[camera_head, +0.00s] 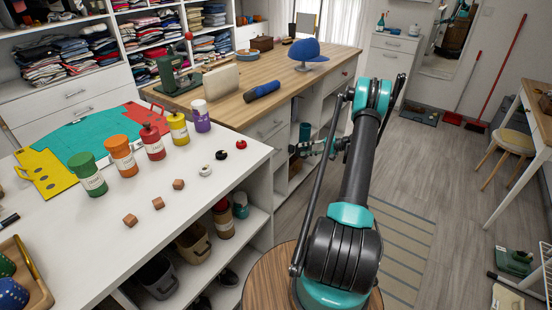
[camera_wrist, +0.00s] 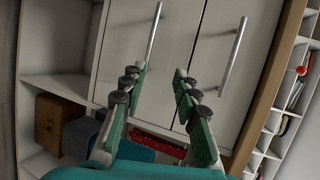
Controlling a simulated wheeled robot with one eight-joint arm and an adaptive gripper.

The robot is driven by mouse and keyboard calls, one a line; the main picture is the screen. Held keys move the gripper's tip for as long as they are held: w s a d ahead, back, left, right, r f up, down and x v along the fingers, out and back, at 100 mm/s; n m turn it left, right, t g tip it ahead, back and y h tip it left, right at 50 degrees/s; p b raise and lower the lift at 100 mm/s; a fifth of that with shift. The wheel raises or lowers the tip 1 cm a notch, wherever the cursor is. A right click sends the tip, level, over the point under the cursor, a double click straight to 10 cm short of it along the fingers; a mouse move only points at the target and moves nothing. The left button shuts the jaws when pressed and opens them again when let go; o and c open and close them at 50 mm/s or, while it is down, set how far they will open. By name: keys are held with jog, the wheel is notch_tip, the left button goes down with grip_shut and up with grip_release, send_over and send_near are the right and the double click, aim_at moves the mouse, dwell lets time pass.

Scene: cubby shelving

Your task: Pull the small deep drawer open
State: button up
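In the wrist view, two pale drawer fronts lie side by side, each with a silver bar handle: a left handle (camera_wrist: 154,32) and a right handle (camera_wrist: 233,58). I cannot tell which front is the small deep drawer. My gripper (camera_wrist: 160,72) is open and empty, its green fingers apart in front of the fronts, touching neither handle as far as I see. In the head view, a white drawer front (camera_head: 264,125) is in the side of the wood-topped island, and it looks closed. My gripper (camera_head: 298,150) is beside that island, partly hidden by my arm.
The wooden countertop (camera_head: 240,100) overhangs the drawers; its edge (camera_wrist: 272,85) shows in the wrist view. A white table (camera_head: 90,245) with bottles and small blocks stands at the left. Open cubbies hold a brown box (camera_wrist: 55,122).

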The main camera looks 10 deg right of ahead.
notch_tip(320, 180, down, 4)
jog(key=s+d+y, duration=0.1)
jog(key=d, duration=0.1)
jog(key=r+x, duration=0.1)
jog(key=x, duration=1.6)
jog(key=shift+w+a, duration=0.1)
grip_shut()
